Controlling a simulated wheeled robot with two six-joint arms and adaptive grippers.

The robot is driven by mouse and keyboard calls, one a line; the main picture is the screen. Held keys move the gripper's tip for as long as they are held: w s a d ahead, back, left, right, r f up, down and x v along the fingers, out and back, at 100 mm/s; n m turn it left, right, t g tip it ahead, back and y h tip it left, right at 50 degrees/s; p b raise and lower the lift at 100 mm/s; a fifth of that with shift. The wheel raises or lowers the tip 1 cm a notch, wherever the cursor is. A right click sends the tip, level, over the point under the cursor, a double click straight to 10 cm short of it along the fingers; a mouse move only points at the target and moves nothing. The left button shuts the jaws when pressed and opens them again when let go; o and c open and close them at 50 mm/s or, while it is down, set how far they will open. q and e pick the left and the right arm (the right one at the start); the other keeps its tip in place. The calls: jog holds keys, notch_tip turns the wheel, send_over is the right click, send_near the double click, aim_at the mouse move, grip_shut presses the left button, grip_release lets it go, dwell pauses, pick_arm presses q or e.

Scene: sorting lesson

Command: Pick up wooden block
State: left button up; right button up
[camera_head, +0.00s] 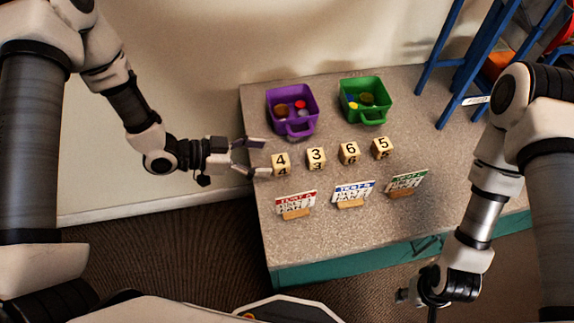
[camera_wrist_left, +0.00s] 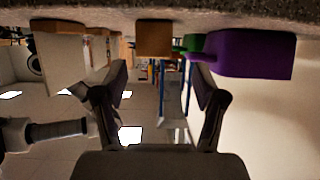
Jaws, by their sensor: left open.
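Several wooden number blocks stand in a slanting row on the speckled table: block 4 (camera_head: 281,163), block 3 (camera_head: 316,158), block 6 (camera_head: 349,153) and block 5 (camera_head: 382,147). My left gripper (camera_head: 266,158) is open and empty at the table's left edge, just left of block 4, its fingers pointing at it. In the left wrist view, a wooden block (camera_wrist_left: 155,39) shows ahead between the spread fingers (camera_wrist_left: 158,78), apart from them. My right arm reaches down at the lower right; its fingers are out of frame.
A purple bin (camera_head: 292,111) and a green bin (camera_head: 365,101) with small items stand behind the blocks. Cards with red (camera_head: 295,204), blue (camera_head: 353,194) and green (camera_head: 407,183) headings stand in front. A blue frame (camera_head: 466,70) rises at the back right. The table's right part is clear.

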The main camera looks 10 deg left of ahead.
aim_at(280, 160)
pick_arm(q)
jog(key=x, duration=0.5)
jog(key=shift+s+d+f, duration=0.1)
jog(key=shift+s+d, duration=0.2)
jog(key=shift+d, duration=0.05)
jog(key=shift+a, duration=0.1)
jog(key=shift+c, duration=1)
jog(key=c, duration=0.9)
jog(key=shift+c, duration=0.2)
